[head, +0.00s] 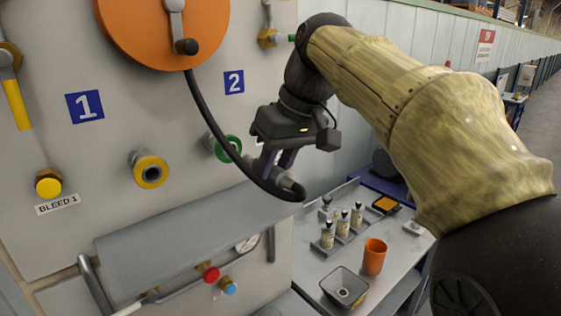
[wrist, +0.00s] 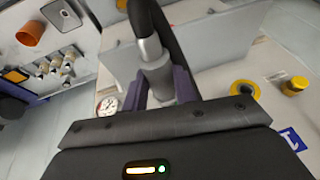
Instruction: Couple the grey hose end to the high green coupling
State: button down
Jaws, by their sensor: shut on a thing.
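The grey hose end (head: 291,189) is between the purple fingers of my gripper (head: 277,165), which is shut on it. The black hose (head: 215,130) hangs from the orange reel and curves to it. In the wrist view the grey hose end (wrist: 157,78) sits between both fingers, with the black hose running out beyond it. The green coupling (head: 236,144) is on the panel below the label 2, left of my gripper and partly covered by the hose. The hose end is apart from it, lower and to the right. The green coupling is not visible in the wrist view.
A yellow coupling (head: 150,171) is left of the green one, below label 1. A grey ledge (head: 190,240) juts out below the couplings. The side table holds several small bottles (head: 342,225), an orange cup (head: 374,257) and a square funnel-like bin (head: 344,287).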

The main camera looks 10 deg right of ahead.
jog(key=shift+w+a+r, duration=0.15)
jog(key=shift+w+a, duration=0.1)
jog(key=shift+a, duration=0.05)
jog(key=shift+w+a+p, duration=0.3)
jog(key=shift+w+p, duration=0.05)
jog(key=shift+w, duration=0.15)
jog(key=shift+w+a+p, duration=0.25)
jog(key=shift+w+p, duration=0.1)
jog(key=shift+w, duration=0.15)
jog(key=shift+w+a, duration=0.1)
jog(key=shift+a, duration=0.15)
jog(key=shift+w+d, duration=0.1)
jog(key=shift+w, duration=0.05)
jog(key=shift+p, duration=0.5)
jog(key=shift+w+a+p, duration=0.7)
jog(key=shift+w+p, duration=0.1)
jog(key=shift+w, duration=0.15)
jog(key=shift+w+a+p, duration=0.7)
jog(key=shift+w+p, duration=0.05)
jog(key=shift+w, duration=0.2)
dwell(1.3)
jog(key=c, duration=1)
grip_release()
jog(key=shift+w+a, duration=0.1)
jog(key=shift+w, duration=0.05)
jog(key=shift+c, duration=0.2)
